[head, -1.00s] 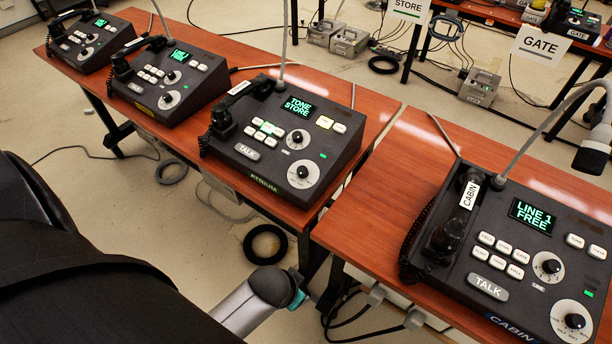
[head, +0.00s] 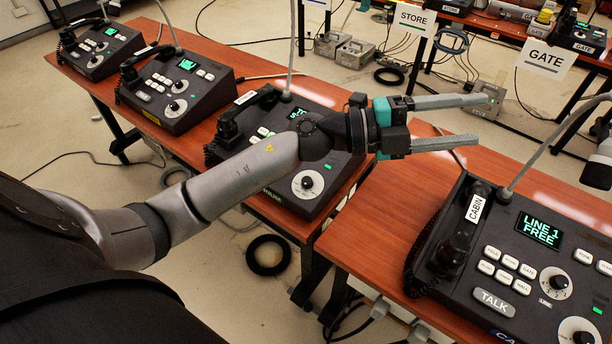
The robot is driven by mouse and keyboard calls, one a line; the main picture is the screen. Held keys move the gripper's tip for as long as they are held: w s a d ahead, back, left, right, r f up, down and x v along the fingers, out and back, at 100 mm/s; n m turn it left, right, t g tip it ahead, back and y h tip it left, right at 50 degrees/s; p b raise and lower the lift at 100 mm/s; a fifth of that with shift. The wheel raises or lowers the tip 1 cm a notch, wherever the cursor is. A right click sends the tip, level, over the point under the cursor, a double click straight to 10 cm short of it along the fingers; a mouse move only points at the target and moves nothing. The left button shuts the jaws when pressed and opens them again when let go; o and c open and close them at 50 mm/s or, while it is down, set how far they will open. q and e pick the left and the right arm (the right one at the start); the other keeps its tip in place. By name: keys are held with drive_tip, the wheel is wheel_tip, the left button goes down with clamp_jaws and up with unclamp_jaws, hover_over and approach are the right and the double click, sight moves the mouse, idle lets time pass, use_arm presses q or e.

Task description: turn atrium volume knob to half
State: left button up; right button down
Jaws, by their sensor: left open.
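The paging phone whose green front label read ATRIUM a second ago is the dark console (head: 335,170) on the middle table. My left arm crosses over it and hides much of its screen, keys and upper dial. Its lower knob (head: 307,183) shows on a white round dial near the front edge. I take this to be the volume knob; its exact pointer setting is too small to tell. My left gripper (head: 478,119) is open and empty, its fingers pointing right, above and to the right of the console. It touches no knob. My right gripper is not in view.
The CABIN console (head: 510,262) stands on the right table, with a handset and gooseneck microphone. Two more consoles (head: 178,88) (head: 102,50) stand to the left. STORE (head: 411,17) and GATE (head: 546,58) signs hang behind. Bare wood (head: 395,205) lies left of the CABIN console.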

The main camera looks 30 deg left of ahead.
use_arm(q)
wheel_tip(320, 180, down, 5)
drive_tip(key=m+g+y, duration=0.2)
drive_tip(key=m+g, duration=0.2)
drive_tip(key=g, duration=0.1)
drive_tip(key=n+g+y, duration=0.2)
drive_tip(key=g+y, duration=0.3)
drive_tip(key=y, duration=0.9)
approach(306, 181)
drive_tip(key=shift+t, duration=0.3)
drive_tip(key=f, duration=0.3)
drive_tip(key=f+b, duration=0.1)
drive_tip(key=f, duration=0.1)
drive_tip(key=d+f+b, duration=0.1)
drive_tip(key=f, duration=0.2)
drive_tip(key=shift+w+f, duration=0.1)
drive_tip(key=shift+f, duration=0.2)
clamp_jaws()
